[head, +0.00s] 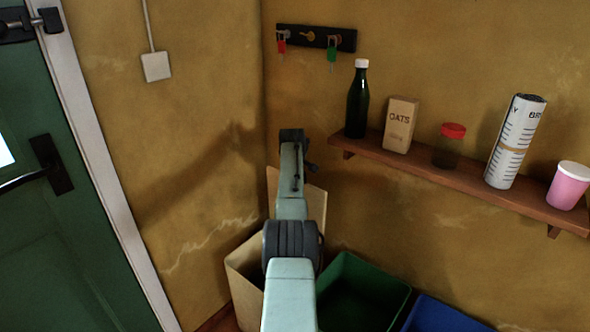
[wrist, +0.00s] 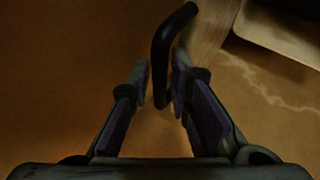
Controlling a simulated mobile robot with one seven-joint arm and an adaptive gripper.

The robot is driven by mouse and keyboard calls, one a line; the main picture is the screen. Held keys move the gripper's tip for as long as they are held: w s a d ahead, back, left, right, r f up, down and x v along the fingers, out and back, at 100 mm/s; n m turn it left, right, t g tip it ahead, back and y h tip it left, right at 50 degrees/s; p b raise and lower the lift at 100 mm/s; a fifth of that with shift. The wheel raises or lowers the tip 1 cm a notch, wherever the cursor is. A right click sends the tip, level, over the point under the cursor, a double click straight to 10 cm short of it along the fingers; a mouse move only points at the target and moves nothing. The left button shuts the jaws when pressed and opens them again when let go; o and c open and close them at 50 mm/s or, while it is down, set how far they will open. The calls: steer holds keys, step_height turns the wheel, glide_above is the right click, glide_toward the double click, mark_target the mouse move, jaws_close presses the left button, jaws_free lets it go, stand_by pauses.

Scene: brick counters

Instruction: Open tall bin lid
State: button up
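The tall cream bin (head: 241,279) stands in the corner, partly hidden behind my arm. Its cream lid (head: 316,204) is raised and stands steeply up against the back, with my arm crossing its middle. My gripper (head: 291,134) is at the top of the raised lid in the head view, where its fingers are too small to read. In the wrist view, the gripper (wrist: 162,82) is closed around a dark bent handle (wrist: 168,43). Whether both pads press on it is hard to see.
A green bin (head: 362,288) and a blue bin (head: 443,316) stand right of the tall bin. A wooden shelf (head: 425,176) with a bottle, oats box and other items runs along the right wall. A green door (head: 70,235) is at left.

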steer(key=shift+o, duration=0.8)
steer(key=shift+s+d, duration=0.1)
steer(key=shift+r, duration=0.25)
steer(key=v, duration=1.1)
steer(key=shift+s+r, duration=0.15)
steer(key=shift+r, duration=0.1)
